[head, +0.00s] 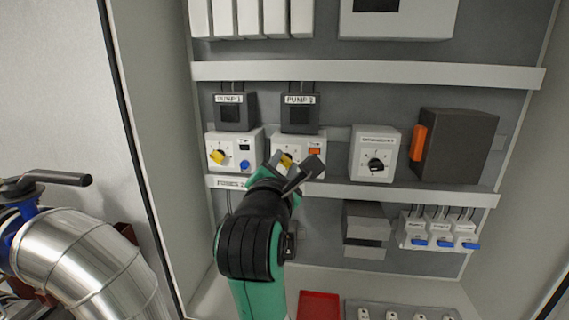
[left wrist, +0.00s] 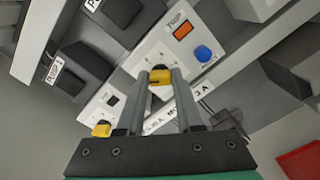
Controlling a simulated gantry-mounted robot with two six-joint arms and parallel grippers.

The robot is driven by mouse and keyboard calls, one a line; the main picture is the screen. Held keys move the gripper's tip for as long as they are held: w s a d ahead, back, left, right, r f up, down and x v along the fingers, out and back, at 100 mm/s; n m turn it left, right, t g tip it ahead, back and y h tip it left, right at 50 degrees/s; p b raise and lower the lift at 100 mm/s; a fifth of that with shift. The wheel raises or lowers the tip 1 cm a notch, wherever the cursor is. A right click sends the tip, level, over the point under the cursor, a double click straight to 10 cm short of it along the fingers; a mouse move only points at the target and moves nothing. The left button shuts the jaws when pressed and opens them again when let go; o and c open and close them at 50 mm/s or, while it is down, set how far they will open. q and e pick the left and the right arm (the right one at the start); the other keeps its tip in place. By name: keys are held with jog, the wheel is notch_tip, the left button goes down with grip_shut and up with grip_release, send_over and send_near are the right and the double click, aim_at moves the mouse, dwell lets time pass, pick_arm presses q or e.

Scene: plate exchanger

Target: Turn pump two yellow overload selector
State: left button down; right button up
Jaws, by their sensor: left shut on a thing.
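The pump two overload unit (head: 311,139) is a white box under the PUMP 2 contactor (head: 300,117). Its yellow selector (head: 286,160) is partly hidden by my left gripper (head: 291,164) in the head view. In the left wrist view the yellow selector (left wrist: 160,77) sits between the fingertips of my left gripper (left wrist: 160,86), which is shut on it. The unit's orange TRIP window (left wrist: 183,30) and blue button (left wrist: 202,54) show beside it. My right gripper is not in view.
The pump one overload unit (head: 234,141), with its own yellow selector (head: 217,157), is close on the left. A white box with a black dial (head: 376,164) stands on the right. A white rail (head: 400,191) runs below. A red tray (head: 320,306) lies at the bottom.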

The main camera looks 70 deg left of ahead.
pick_arm(q)
jog(key=shift+r, duration=0.1)
jog(key=c, duration=0.6)
grip_release()
jog(key=shift+o, duration=0.2)
jog(key=b+v, duration=0.2)
jog(key=v, duration=0.9)
jog(key=shift+s+d, duration=0.25)
